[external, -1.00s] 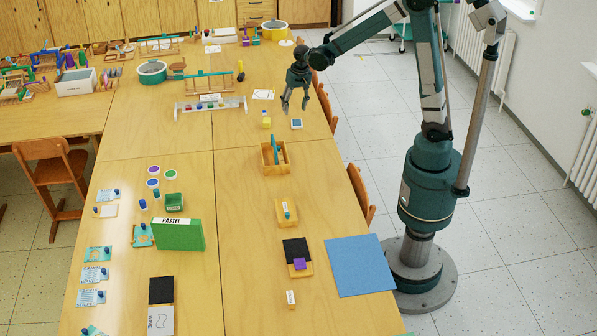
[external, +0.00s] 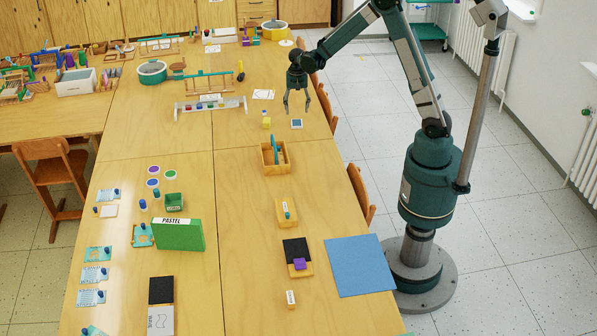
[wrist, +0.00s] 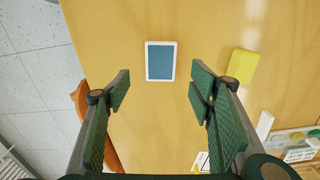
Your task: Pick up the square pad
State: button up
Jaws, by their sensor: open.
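The square pad (external: 297,124) is a small blue-grey piece with a white border, lying flat on the table near its right edge. In the wrist view the pad (wrist: 160,61) lies ahead of and between my fingers, with bare table around it. My gripper (external: 296,112) points down above the table, just over the pad in the external view. In the wrist view my gripper (wrist: 160,84) has its two dark green fingers spread wide, with nothing between them. I cannot tell the exact height of the fingertips over the pad.
A yellow block (wrist: 242,66) lies right of the pad, close to my right finger; it also shows in the external view (external: 266,122). A wooden box (external: 264,160) with a blue handle stands nearer the camera. A chair (external: 327,108) stands at the table's right edge.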

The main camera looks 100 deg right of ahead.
aim_at(297, 123)
jog(key=shift+f, duration=0.1)
jog(key=shift+f+b, duration=0.3)
jog(key=shift+f, duration=0.9)
jog(key=shift+f, duration=0.1)
jog(key=shift+a+f+b, duration=0.1)
jog(key=shift+f+b, duration=0.65)
jog(key=shift+f, duration=1.8)
jog(key=shift+c, duration=0.4)
jog(key=c, duration=1)
